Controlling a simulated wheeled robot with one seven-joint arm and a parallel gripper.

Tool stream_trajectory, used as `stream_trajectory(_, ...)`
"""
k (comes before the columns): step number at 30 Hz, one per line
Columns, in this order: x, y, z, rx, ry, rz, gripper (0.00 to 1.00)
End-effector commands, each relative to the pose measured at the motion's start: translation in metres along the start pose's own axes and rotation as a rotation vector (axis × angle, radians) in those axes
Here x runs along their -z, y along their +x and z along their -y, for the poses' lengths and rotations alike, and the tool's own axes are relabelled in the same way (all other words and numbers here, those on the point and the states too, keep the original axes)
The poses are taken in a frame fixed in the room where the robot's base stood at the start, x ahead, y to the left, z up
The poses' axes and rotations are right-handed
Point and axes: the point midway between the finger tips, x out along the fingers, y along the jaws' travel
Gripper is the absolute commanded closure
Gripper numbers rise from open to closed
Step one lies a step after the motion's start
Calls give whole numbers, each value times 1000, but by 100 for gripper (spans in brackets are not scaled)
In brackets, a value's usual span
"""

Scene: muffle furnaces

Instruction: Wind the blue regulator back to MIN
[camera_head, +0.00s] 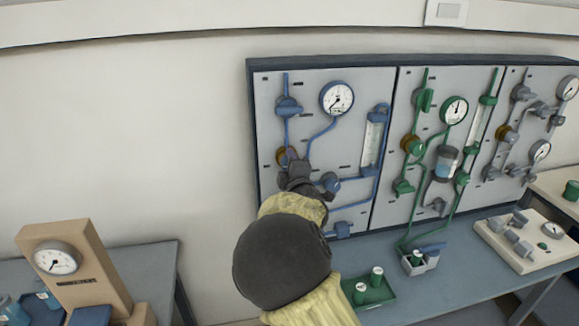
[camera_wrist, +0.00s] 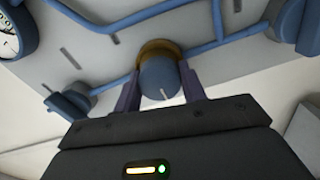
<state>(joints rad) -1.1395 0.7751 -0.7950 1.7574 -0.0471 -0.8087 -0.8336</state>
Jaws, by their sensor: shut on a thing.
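The blue regulator knob (camera_wrist: 159,79) sits on a brass collar (camera_wrist: 157,47) on the grey panel, with a short white mark on its face. My gripper (camera_wrist: 160,85) has one finger on each side of the knob and is shut on it. In the head view my gripper (camera_head: 293,168) reaches the left panel and hides most of the regulator; part of the brass collar (camera_head: 282,157) shows. The blue line's gauge (camera_head: 337,97) is above right of it. MIN lettering cannot be read.
Blue pipes and a blue valve (camera_head: 330,182) lie close right of my gripper. The green panel (camera_head: 437,150) and a grey-piped panel stand further right. A green tray (camera_head: 368,293) with small containers is on the bench below. The wall at left is clear.

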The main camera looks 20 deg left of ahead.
Motion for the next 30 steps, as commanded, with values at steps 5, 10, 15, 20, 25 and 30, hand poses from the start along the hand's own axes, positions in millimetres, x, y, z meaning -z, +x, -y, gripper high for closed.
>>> stream_trajectory(5, 0, 0, 1, 3, -3, 0, 82)
stream_trajectory(10, 0, 0, 1, 2, -2, 0, 37)
stream_trajectory(15, 0, 0, 1, 1, -1, 0, 37)
stream_trajectory(20, 0, -2, 0, 0, 0, 0, 37)
stream_trajectory(25, 0, -17, 1, 1, 1, 1, 37)
stream_trajectory(30, 0, -43, 2, 1, 2, 1, 37)
